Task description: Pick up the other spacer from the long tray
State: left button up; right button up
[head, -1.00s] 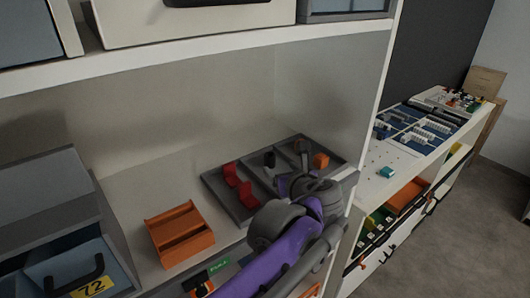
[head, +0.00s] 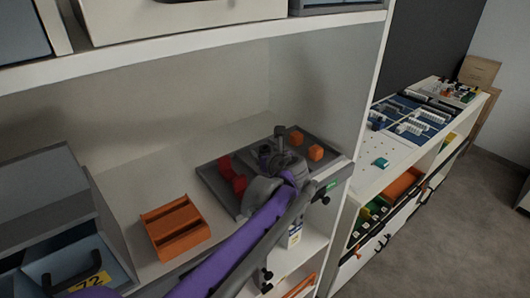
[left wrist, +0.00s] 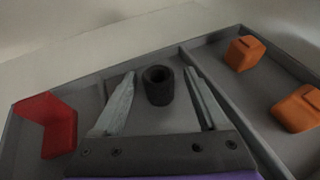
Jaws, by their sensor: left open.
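A black hollow spacer (left wrist: 158,85) stands upright in a compartment of the long grey tray (left wrist: 60,92). In the left wrist view my left gripper (left wrist: 160,75) is open, with one finger on each side of the spacer and a gap on both sides. In the head view the long tray (head: 211,178) lies on the shelf, and my left gripper (head: 279,150) is over its middle. My arm hides part of the tray there. My right gripper is not in view.
The tray also holds red pieces (head: 238,183) at left and orange pieces (head: 316,152) at right, past a divider (left wrist: 216,98). An orange box (head: 176,229) stands left of the tray. A shelf board (head: 200,52) is above, and a side wall (head: 345,100) is at right.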

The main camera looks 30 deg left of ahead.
pick_arm(q)
jog(key=shift+s, duration=0.1)
jog(key=shift+c, duration=1.1)
grip_shut()
